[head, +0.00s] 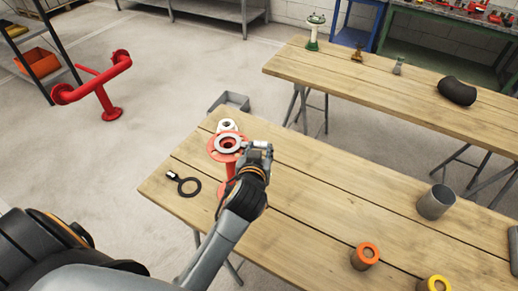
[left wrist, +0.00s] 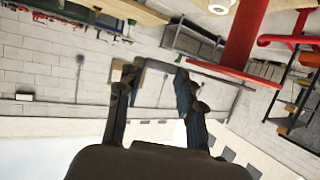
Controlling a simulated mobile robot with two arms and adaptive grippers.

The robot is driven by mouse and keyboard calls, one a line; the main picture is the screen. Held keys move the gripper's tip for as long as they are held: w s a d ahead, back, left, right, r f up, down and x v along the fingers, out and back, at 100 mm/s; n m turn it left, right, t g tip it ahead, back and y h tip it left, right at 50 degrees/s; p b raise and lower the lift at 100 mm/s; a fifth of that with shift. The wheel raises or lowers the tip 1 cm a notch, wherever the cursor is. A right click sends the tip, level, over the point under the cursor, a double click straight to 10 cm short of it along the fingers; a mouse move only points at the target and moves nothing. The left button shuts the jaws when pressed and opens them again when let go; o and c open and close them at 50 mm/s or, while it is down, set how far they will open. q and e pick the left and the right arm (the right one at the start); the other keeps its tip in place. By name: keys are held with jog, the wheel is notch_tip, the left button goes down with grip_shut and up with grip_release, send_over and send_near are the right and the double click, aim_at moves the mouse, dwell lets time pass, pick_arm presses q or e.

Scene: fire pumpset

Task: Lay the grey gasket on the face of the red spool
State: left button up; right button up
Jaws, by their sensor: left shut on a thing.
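The red spool (head: 229,168) stands upright near the left end of the near wooden table in the head view, with its flange facing up. The grey gasket (head: 219,143) is a thin ring over the spool's top face, and red shows through its hole. I cannot tell whether it touches the face. My left gripper (head: 257,150) is shut on the gasket's right edge, at the right side of the flange. The left wrist view shows its two fingers (left wrist: 155,75), with the red spool (left wrist: 243,35) to the right. My right gripper is not in view.
A black ring with a tab (head: 188,187) lies left of the spool, and a white fitting (head: 227,126) is behind it. A grey cup (head: 435,202) and orange-topped (head: 365,256) and yellow-topped (head: 435,284) cylinders stand to the right. The table's middle is clear.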

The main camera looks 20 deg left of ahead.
pick_arm(q)
jog(key=shift+f, duration=0.35)
dwell(0.3)
jog(key=o, duration=1.2)
jog(key=v, duration=0.7)
jog(key=shift+s+d+r, duration=0.1)
jog(key=shift+s+r, duration=0.05)
jog(key=shift+s, duration=0.05)
